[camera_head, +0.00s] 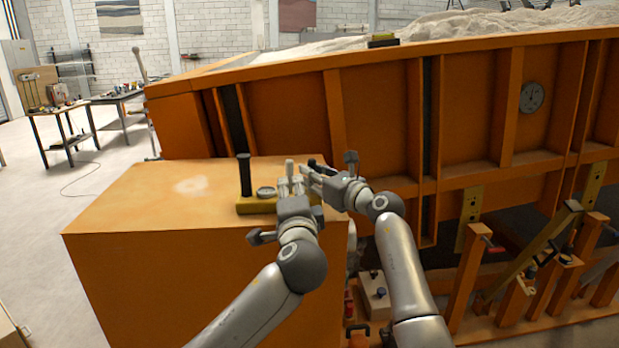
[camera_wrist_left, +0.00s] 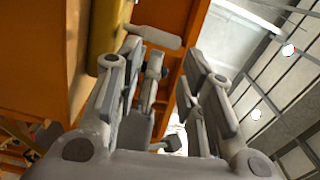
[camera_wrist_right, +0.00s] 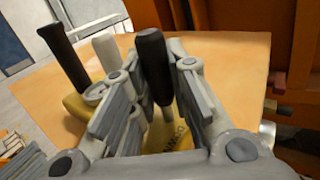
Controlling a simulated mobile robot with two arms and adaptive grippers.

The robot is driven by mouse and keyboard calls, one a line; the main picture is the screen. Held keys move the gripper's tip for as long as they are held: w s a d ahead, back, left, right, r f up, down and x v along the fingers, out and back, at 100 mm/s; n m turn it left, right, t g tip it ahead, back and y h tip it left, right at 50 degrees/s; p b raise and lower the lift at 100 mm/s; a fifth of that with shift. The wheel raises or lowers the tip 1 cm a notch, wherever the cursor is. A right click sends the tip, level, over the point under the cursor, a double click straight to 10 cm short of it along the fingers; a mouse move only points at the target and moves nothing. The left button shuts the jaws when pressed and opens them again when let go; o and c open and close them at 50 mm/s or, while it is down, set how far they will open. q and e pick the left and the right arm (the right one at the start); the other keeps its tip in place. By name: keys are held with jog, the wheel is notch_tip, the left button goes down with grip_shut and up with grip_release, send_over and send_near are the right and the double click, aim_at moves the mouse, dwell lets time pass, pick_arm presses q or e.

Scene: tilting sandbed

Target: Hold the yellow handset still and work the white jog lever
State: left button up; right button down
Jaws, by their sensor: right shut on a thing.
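The yellow handset (camera_head: 253,206) sits on top of the orange box, with a black grip at each end and a round dial (camera_head: 265,192). The white jog lever (camera_head: 289,167) stands between the grips; it also shows in the right wrist view (camera_wrist_right: 107,50). My right gripper (camera_head: 314,172) is shut on the near black grip (camera_wrist_right: 152,55), which is upright between its fingers. My left gripper (camera_head: 291,185) is open in front of the handset. In the left wrist view, the white lever (camera_wrist_left: 153,36) lies just beyond its parted fingertips. Contact is not clear.
The orange box top (camera_head: 150,192) is clear left of the handset. The large orange sandbed wall (camera_head: 380,105) rises close behind it. Posts and clamps (camera_head: 465,265) stand at the right. A workbench (camera_head: 118,97) is far left.

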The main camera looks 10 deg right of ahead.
pick_arm(q)
jog(key=shift+c, duration=0.4)
jog(key=shift+r, duration=0.1)
jog(key=shift+c, duration=1.4)
jog(key=shift+w+a+r, duration=0.2)
jog(key=shift+w+a, duration=0.05)
jog(key=shift+c, duration=1.1)
jog(key=w+a+r+m+t+h, duration=0.1)
jog(key=r+h, duration=0.1)
jog(key=w+a+r+m+t+h, duration=0.1)
jog(key=h, duration=0.1)
jog(key=w+a+r+m+t+h, duration=0.1)
jog(key=a+r+m+h, duration=0.1)
jog(key=h, duration=0.1)
jog(key=shift+w+a+r, duration=0.1)
jog(key=shift+w+r, duration=0.05)
jog(key=shift+r, duration=0.15)
grip_shut()
jog(key=s+a+f+m+g+h, duration=0.3)
jog(key=a+f+m+g+h, duration=0.3)
jog(key=g, duration=0.5)
jog(key=a+m+h, duration=0.2)
jog(key=a, duration=0.1)
jog(key=shift+a+m, duration=0.15)
jog(key=shift+m, duration=0.15)
jog(key=shift+s, duration=0.1)
